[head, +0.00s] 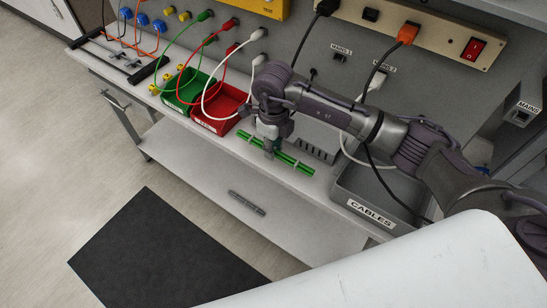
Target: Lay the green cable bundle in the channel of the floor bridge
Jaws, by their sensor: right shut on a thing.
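The green cable bundle (299,167) is a straight pair of green lengths with pale ties, at the front edge of the bench top. My right gripper (269,152) comes down over its middle and is shut on it. I cannot tell whether the bundle touches the bench or is slightly lifted. A short dark grey strip (247,203), which looks like the floor bridge, lies lower down on the pale lower surface, below and left of the bundle. Its channel is too small to make out. My left gripper is not in view.
A green bin (183,101) and a red bin (232,103) stand left of my gripper. A slotted grey rack (316,151) is just behind the bundle, and a grey CABLES tray (349,203) is to the right. A black mat (165,262) lies on the floor.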

